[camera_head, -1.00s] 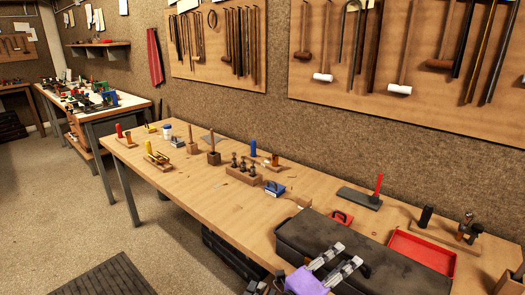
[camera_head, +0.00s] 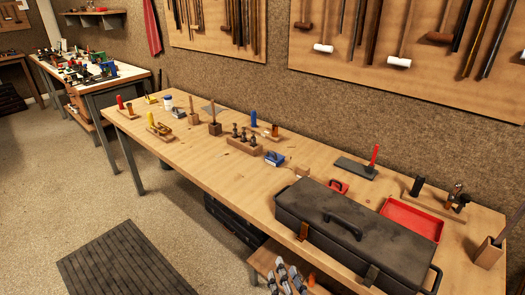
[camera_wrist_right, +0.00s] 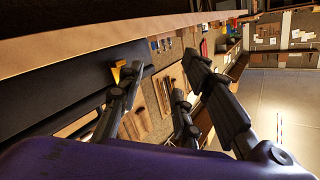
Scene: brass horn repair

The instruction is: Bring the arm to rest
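My right gripper (camera_head: 285,273) shows at the bottom edge of the head view, low in front of the workbench (camera_head: 195,190), beside the dark toolbox (camera_head: 335,225). Only its grey fingers show there. In the right wrist view, the purple gripper body (camera_wrist_right: 150,158) fills the bottom, and the jointed dark fingers (camera_wrist_right: 165,85) stand apart with nothing held between them. The gripper is open and empty. My left gripper is in neither view.
A lower wooden shelf (camera_head: 264,258) lies close by the right gripper. On the bench are a red tray (camera_head: 412,219), a wooden block with dark tools (camera_head: 243,147) and a blue-handled tool (camera_head: 274,158). Open floor (camera_head: 180,230) and a dark mat (camera_head: 120,262) lie to the left.

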